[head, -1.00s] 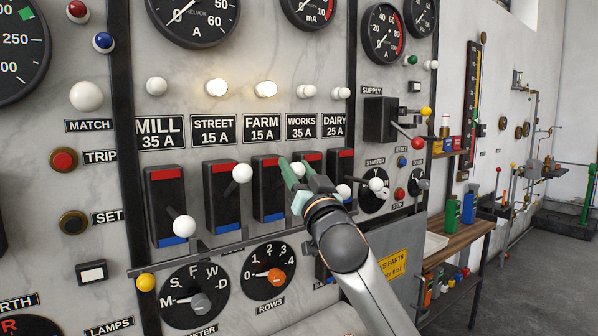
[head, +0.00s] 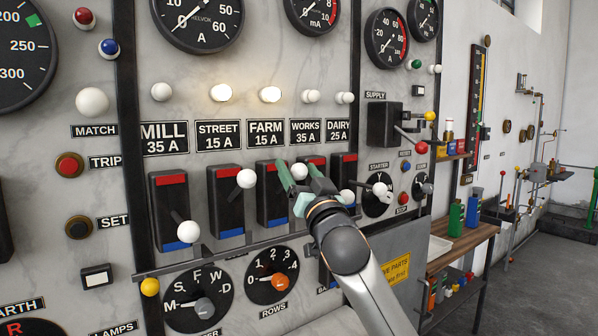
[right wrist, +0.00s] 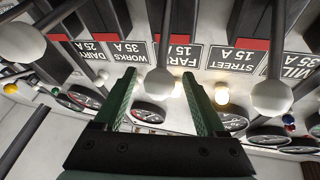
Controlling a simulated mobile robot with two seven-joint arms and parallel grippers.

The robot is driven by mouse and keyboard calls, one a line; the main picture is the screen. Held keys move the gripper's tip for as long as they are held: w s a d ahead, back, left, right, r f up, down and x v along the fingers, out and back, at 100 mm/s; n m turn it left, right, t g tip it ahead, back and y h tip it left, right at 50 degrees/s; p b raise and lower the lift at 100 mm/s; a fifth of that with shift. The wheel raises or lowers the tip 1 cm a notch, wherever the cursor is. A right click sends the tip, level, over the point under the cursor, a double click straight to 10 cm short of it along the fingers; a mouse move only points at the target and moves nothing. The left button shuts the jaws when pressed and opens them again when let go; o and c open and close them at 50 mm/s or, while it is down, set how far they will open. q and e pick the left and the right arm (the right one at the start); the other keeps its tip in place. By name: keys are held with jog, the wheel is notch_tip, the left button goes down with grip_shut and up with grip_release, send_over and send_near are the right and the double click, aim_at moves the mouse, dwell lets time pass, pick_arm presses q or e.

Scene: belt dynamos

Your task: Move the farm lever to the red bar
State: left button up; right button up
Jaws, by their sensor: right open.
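The farm switch is a black box (head: 271,207) under the FARM 15 A label (head: 266,133). It has a red bar (head: 268,167) at the top and a blue bar at the bottom. Its white lever knob (head: 299,171) stands out from the panel, appearing nearer the height of the red bar than the blue. My right gripper (head: 301,176) is open, with its green fingers on either side of this knob. In the right wrist view, upside down, the farm knob (right wrist: 160,82) sits between the two fingers (right wrist: 160,98), apart from both. My left gripper is out of view.
The street knob (head: 246,178) is close on the left, and the mill knob (head: 189,232) hangs low. Another white knob (head: 347,197) is close on the right. A rail (head: 215,256) runs below the switches, above the rows dial (head: 271,290).

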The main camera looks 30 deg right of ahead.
jog(key=shift+s+a+f, duration=0.1)
jog(key=shift+s+f, duration=0.25)
jog(key=shift+s, duration=0.15)
jog(key=b+v, duration=0.3)
jog(key=v, duration=0.8)
jog(key=shift+s, duration=0.2)
jog(key=shift+a, duration=0.1)
